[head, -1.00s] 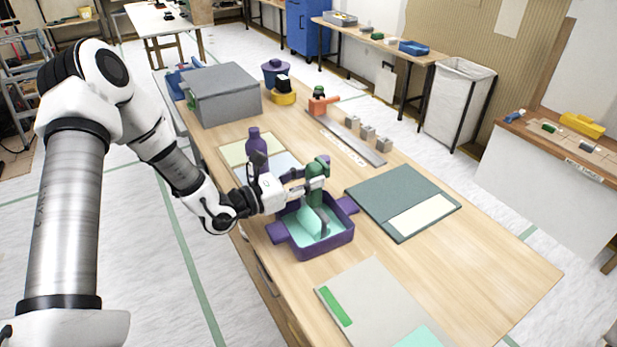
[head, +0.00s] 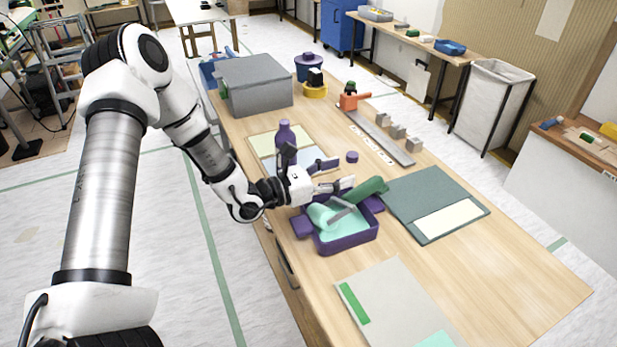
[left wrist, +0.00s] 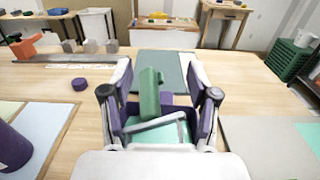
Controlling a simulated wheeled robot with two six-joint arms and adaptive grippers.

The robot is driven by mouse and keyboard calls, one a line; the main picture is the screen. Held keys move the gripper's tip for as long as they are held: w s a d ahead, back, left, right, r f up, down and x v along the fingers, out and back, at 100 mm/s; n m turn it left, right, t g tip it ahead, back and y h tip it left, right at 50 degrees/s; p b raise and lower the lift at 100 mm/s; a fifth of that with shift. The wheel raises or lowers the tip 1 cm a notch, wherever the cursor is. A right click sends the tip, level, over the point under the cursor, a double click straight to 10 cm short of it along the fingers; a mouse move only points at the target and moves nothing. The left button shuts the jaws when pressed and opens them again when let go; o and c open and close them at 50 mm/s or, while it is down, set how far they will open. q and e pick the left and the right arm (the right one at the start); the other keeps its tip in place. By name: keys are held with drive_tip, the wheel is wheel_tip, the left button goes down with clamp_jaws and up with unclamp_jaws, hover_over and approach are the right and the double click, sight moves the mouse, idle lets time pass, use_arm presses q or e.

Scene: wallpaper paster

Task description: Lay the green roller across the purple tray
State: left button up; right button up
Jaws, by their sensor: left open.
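The green roller (head: 371,189) has a dark green handle, a thin metal frame and a pale teal sleeve (head: 321,215). It lies slanted over the purple tray (head: 350,241), its sleeve within the tray and its handle reaching past the right side. I cannot tell exactly where the handle rests. My left gripper (head: 341,195) is open above the tray, fingers on either side of the roller. In the left wrist view, the green handle (left wrist: 150,93) stands between my spread fingers (left wrist: 160,80), apart from both. The purple tray (left wrist: 131,121) is partly hidden below. My right gripper is out of view.
A purple bottle (head: 284,134) stands behind my left gripper, near a small purple cap (head: 352,157). A dark green board (head: 425,190) lies right of the tray, a grey panel (head: 392,300) in front. A grey box (head: 255,85) stands farther back.

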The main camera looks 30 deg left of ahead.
use_arm(q)
drive_tip(key=p+v, duration=0.5)
drive_tip(key=v, duration=0.7)
drive_tip(key=s+d+f+m+g+h, duration=0.2)
drive_tip(key=s+d+f+m+g, duration=0.7)
drive_tip(key=s+f+g, duration=0.15)
drive_tip(key=s+a+f+m+g+y, duration=0.3)
drive_tip(key=s+f+m+g+y, duration=0.6)
drive_tip(key=s+m, duration=0.25)
drive_tip(key=d+f+m+t+y, duration=0.2)
drive_tip(key=d+f+m+t, duration=0.2)
drive_tip(key=m, duration=0.5)
drive_tip(key=shift+w+f, duration=0.25)
drive_tip(key=shift+f, duration=0.05)
